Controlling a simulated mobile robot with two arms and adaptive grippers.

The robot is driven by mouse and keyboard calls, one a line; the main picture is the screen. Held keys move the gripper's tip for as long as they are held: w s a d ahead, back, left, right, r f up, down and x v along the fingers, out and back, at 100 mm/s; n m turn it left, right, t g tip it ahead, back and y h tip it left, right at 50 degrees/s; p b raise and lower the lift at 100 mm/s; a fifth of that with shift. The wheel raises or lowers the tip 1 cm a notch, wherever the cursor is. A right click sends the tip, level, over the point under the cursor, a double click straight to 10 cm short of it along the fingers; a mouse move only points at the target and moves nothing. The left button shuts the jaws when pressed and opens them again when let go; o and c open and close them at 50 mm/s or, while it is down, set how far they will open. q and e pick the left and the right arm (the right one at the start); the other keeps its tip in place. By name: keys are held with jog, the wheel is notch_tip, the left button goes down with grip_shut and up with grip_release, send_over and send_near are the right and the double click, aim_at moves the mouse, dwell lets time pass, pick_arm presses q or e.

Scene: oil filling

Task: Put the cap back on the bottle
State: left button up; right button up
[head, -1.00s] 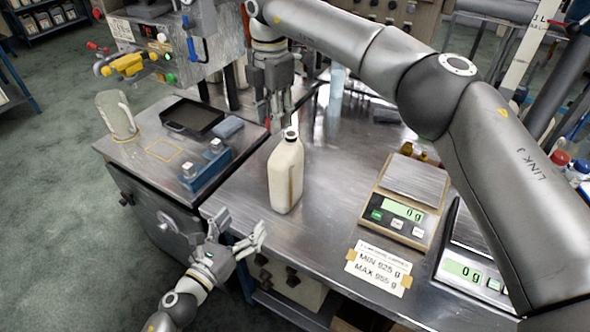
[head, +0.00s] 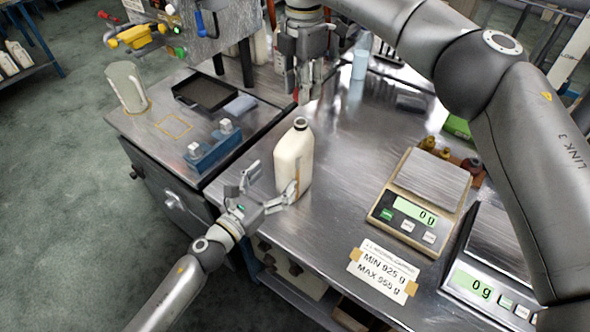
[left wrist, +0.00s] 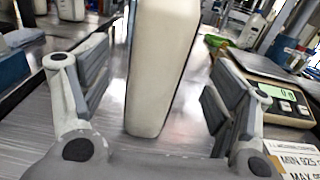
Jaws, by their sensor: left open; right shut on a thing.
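The cream bottle (head: 292,165) stands upright on the steel table, with a dark ring at its neck (head: 300,123). It also fills the middle of the left wrist view (left wrist: 158,65), where its top is cut off. My left gripper (head: 268,186) is open at the bottle's lower left side; in the wrist view its fingers lie to either side of the bottle, apart from it. My right gripper (head: 304,92) points down above and behind the bottle. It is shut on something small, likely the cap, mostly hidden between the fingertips.
A scale (head: 425,180) and a second scale (head: 500,265) stand to the right, both reading 0 g. A paper label (head: 383,272) lies at the front edge. A blue block fixture (head: 213,148), a black tray (head: 205,93) and a clear jug (head: 126,88) are on the left.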

aim_at(294, 158)
pick_arm(q)
jog(key=x, duration=0.9)
pick_arm(e)
jog(key=shift+s+r, duration=0.1)
pick_arm(q)
jog(key=c, duration=1.6)
jog(key=shift+o, duration=0.2)
pick_arm(e)
jog(key=shift+f, duration=2.5)
jog(key=shift+f, duration=0.9)
jog(key=shift+f, duration=0.5)
